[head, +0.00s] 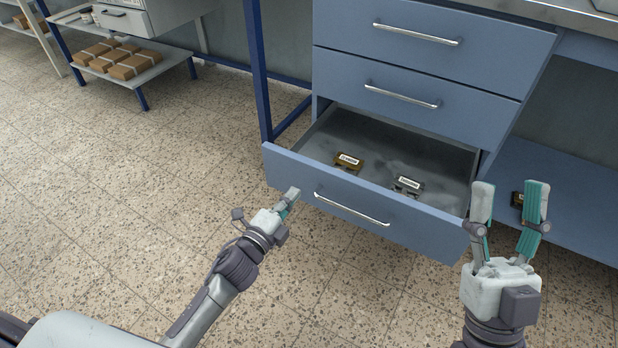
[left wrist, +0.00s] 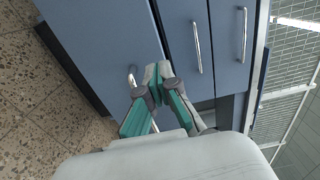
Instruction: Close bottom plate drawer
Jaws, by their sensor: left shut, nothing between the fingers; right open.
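The bottom drawer (head: 375,208) of the blue cabinet is pulled open in the head view. Inside it lie a brass-coloured plate block (head: 347,164) and a silver-grey one (head: 407,187), both with white labels. My left gripper (head: 292,195) is shut and empty, in front of the drawer front near the left end of its handle (head: 350,210). In the left wrist view my left gripper (left wrist: 157,80) overlaps the drawer front; I cannot tell whether it touches. My right gripper (head: 510,192) is open and empty, at the right end of the drawer front.
Two upper drawers, the top one (head: 420,55) and the middle one (head: 400,112), are shut. A dark block (head: 517,200) lies on the lower blue shelf (head: 570,190) at right. A shelf rack with brown parcels (head: 130,67) stands far left. The speckled floor (head: 120,190) at left is clear.

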